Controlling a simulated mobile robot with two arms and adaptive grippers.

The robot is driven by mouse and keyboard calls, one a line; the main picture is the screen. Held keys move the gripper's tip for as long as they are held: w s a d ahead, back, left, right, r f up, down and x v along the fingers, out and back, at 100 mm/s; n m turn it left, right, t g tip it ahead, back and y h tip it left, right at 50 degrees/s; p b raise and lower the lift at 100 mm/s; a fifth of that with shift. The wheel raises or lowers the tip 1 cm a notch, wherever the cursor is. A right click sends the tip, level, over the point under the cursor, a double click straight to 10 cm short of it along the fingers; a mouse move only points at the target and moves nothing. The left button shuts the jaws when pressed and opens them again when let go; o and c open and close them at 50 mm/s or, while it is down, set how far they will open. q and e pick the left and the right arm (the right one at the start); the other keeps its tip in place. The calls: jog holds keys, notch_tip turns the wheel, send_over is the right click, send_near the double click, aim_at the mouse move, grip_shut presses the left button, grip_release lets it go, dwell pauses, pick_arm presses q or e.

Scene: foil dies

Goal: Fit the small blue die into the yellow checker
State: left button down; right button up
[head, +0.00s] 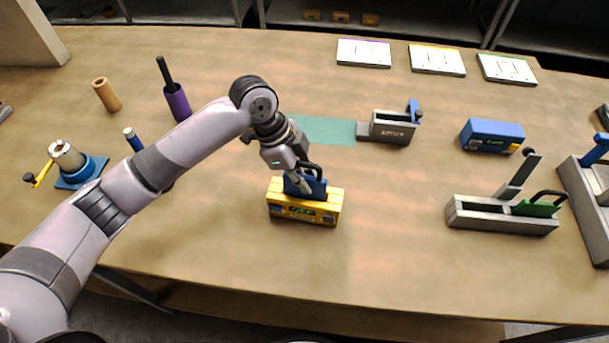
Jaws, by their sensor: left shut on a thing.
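The yellow checker (305,211) is a box with dark markings on its front, standing on the table in the middle of the head view. A small blue die (318,188) with a black loop handle stands upright at the checker's top. Its lower edge meets the top of the checker, and I cannot tell how deep it sits in it. My left gripper (302,182) comes down from the upper left and is shut on the blue die; its fingers cover the die's left part. My right gripper is not in view.
A teal mat (324,130) and a grey holder (392,128) lie behind the checker. A blue box (492,135) and a grey holder with a green die (538,208) stand to the right. A purple cylinder (178,104) stands behind my left arm. The table in front is clear.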

pick_arm(q)
jog(key=c, duration=1.6)
grip_release()
jog(key=b+v, duration=0.2)
jog(key=v, duration=1)
